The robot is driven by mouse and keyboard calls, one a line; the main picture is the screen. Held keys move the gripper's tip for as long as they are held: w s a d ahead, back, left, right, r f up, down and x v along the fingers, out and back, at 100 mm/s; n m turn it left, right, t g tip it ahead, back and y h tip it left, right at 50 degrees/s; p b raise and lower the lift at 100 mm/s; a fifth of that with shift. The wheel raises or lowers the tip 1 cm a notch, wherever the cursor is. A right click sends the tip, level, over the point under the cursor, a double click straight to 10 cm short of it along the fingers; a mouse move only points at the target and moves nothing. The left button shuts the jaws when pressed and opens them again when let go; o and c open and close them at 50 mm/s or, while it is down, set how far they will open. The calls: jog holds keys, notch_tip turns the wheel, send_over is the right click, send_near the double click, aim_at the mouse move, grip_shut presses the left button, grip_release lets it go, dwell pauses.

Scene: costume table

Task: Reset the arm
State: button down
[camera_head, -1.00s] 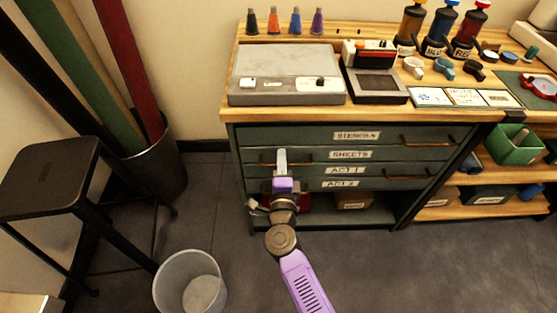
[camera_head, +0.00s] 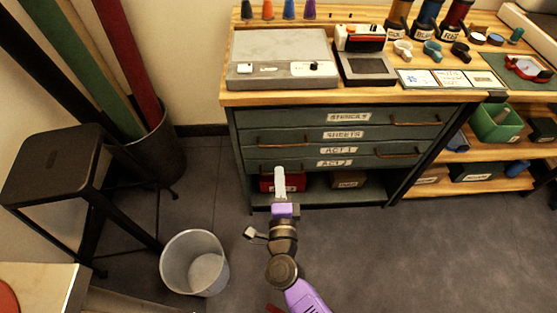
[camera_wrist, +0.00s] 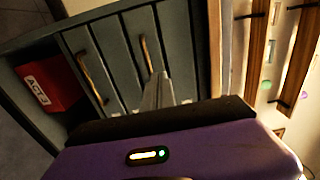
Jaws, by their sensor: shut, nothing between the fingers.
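My gripper (camera_head: 280,181) is shut and empty, with its pale fingers pressed together. In the head view it stands in front of the lower part of the green drawer cabinet (camera_head: 239,165). The purple wrist and arm reach up from the bottom of the picture. In the wrist view the fingers of my gripper (camera_wrist: 158,92) point toward the drawer fronts with their handles. I cannot tell whether the fingertips touch the cabinet. The drawers carry labels such as STENCILS, SHEETS, ACT 1 and ACT 2, and they look closed.
A red box (camera_head: 292,183) sits on the shelf under the drawers, also seen in the wrist view (camera_wrist: 48,84). A grey bin (camera_head: 194,262) and a black stool (camera_head: 52,165) stand left of my arm. A pale surface (camera_head: 45,285) fills the bottom left. Floor is clear at right.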

jog(key=shift+s+a, duration=0.1)
jog(key=shift+s, duration=0.1)
jog(key=s+r+n+t+y+p, duration=0.1)
jog(key=s+r+n+t+y, duration=0.1)
jog(key=s+r+n+y, duration=0.45)
jog(key=s+d+r+n+g+h+p, duration=0.1)
jog(key=s+d+r+n+h+p, duration=0.1)
jog(key=s+d+r, duration=0.4)
jog(key=s+d+r+n+g+h+p, duration=0.2)
jog(key=s+d+r+n+p, duration=0.3)
jog(key=s, duration=1)
jog(key=s+d+r+n+g+h+p, duration=0.2)
jog(key=s+d+r+n+p, duration=0.1)
jog(key=s+d+r, duration=0.4)
jog(key=s+n, duration=0.1)
jog(key=s, duration=0.2)
jog(key=shift+s+r+p, duration=0.2)
jog(key=shift+r+p, duration=0.1)
jog(key=shift+p, duration=0.1)
jog(key=shift+n+h, duration=0.25)
